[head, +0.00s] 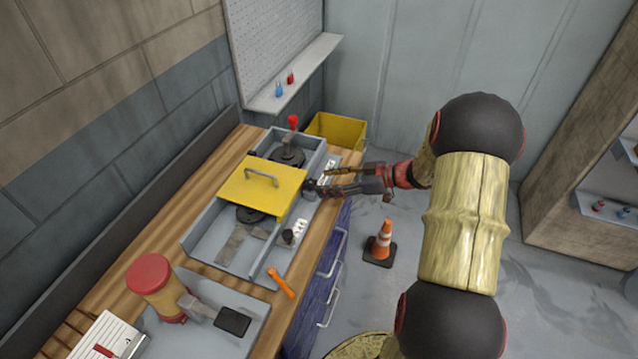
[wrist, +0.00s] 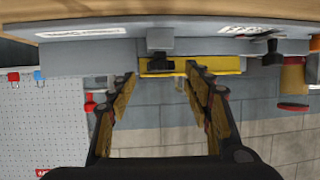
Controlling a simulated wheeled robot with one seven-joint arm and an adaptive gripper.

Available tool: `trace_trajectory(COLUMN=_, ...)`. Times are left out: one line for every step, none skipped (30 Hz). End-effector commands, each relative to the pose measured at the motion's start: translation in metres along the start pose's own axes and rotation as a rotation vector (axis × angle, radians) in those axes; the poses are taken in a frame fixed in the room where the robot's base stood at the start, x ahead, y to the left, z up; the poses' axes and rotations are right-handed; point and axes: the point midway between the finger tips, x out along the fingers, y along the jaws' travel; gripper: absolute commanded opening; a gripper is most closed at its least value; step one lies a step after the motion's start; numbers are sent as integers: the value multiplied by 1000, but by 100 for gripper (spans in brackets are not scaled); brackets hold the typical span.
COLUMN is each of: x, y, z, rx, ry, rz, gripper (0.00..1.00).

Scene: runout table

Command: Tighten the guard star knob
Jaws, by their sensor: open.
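The yellow guard (head: 262,188) with a grey handle lies across the grey runout trough. A dark knob (head: 310,185) sits at the guard's right edge and is partly hidden by my fingertips. In the wrist view this black star knob (wrist: 160,66) stands in front of the yellow guard (wrist: 220,66), between the lines of my fingers. My gripper (head: 328,181) is open and points left at the knob. In the wrist view my gripper (wrist: 160,82) has its fingers spread on either side of the knob; I cannot tell whether they touch it.
Another black knob (head: 288,237) stands on the trough's near side, by an orange-handled tool (head: 281,283). A red-topped device (head: 157,285) is at the table's front. A red-knobbed lever (head: 293,122) and yellow bin (head: 337,131) are behind. A traffic cone (head: 384,240) stands on the floor.

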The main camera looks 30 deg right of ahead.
Motion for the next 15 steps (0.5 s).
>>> trace_trajectory(x=9, y=-1, z=0, rx=-1, ry=0, rz=-4, gripper=50)
trace_trajectory(x=13, y=-1, z=0, rx=-1, ry=0, rz=-3, gripper=50)
trace_trajectory(x=18, y=-1, z=0, rx=0, ry=0, rz=-2, gripper=50)
trace_trajectory(x=21, y=-1, z=0, rx=0, ry=0, rz=-2, gripper=50)
trace_trajectory(x=24, y=-1, z=0, rx=0, ry=-1, rz=-3, gripper=50)
trace_trajectory(x=28, y=-1, z=0, rx=0, ry=-1, rz=-2, gripper=50)
trace_trajectory(x=30, y=0, z=0, rx=1, ry=0, rz=-2, gripper=50)
trace_trajectory(x=31, y=0, z=0, rx=1, ry=0, rz=-1, gripper=50)
trace_trajectory(x=32, y=0, z=0, rx=1, ry=0, rz=-1, gripper=50)
trace_trajectory(x=33, y=0, z=0, rx=1, ry=0, rz=0, gripper=50)
trace_trajectory(x=34, y=0, z=0, rx=1, ry=0, rz=0, gripper=50)
trace_trajectory(x=34, y=0, z=0, rx=1, ry=0, rz=0, gripper=50)
trace_trajectory(x=34, y=0, z=0, rx=1, ry=0, rz=0, gripper=50)
trace_trajectory(x=34, y=0, z=0, rx=1, ry=0, rz=0, gripper=50)
trace_trajectory(x=34, y=0, z=0, rx=1, ry=0, rz=0, gripper=50)
